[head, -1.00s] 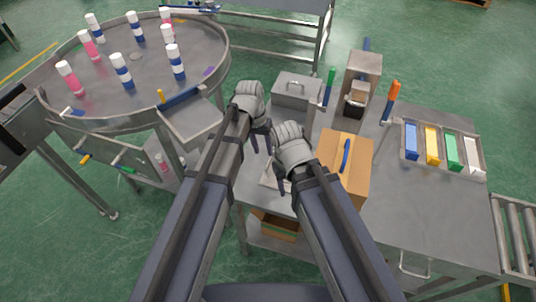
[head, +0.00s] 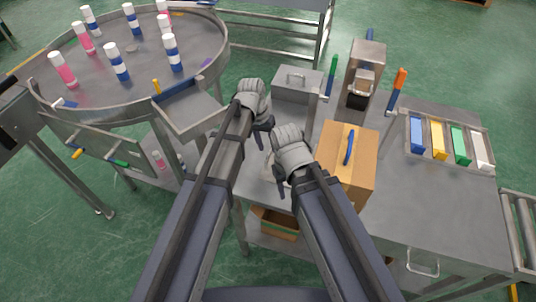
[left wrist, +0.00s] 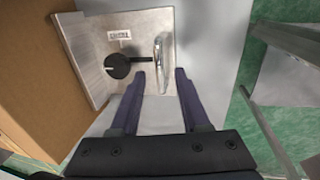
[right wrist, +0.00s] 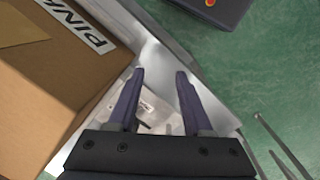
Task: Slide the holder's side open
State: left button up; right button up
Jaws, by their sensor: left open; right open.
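A small pale metal holder (left wrist: 95,40) shows in the left wrist view, with a label, a round black part (left wrist: 118,66) and an upright metal handle (left wrist: 162,55). It stands beside a cardboard box. My left gripper (left wrist: 160,78) is open and empty, and the handle lies ahead, between its fingertips in that view. In the head view my left gripper (head: 263,138) hangs at the table's near left edge. My right gripper (right wrist: 158,72) is open, with part of the holder and its label (right wrist: 147,107) showing beyond and between its fingers. In the head view my arms largely hide the holder.
The cardboard box (head: 362,180) stands close right of my right gripper. Behind are a metal box (head: 297,85) and a press-like machine (head: 365,75). Coloured blocks lie in a tray (head: 409,160) at the right. A round table (head: 135,75) with several bottles stands at the left.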

pick_arm(q)
notch_tip(320, 180, down, 2)
jog(key=shift+d+b, duration=0.15)
jog(key=shift+b, duration=0.4)
jog(key=shift+s, duration=0.1)
jog(key=shift+c, duration=0.3)
grip_shut()
dwell(0.6)
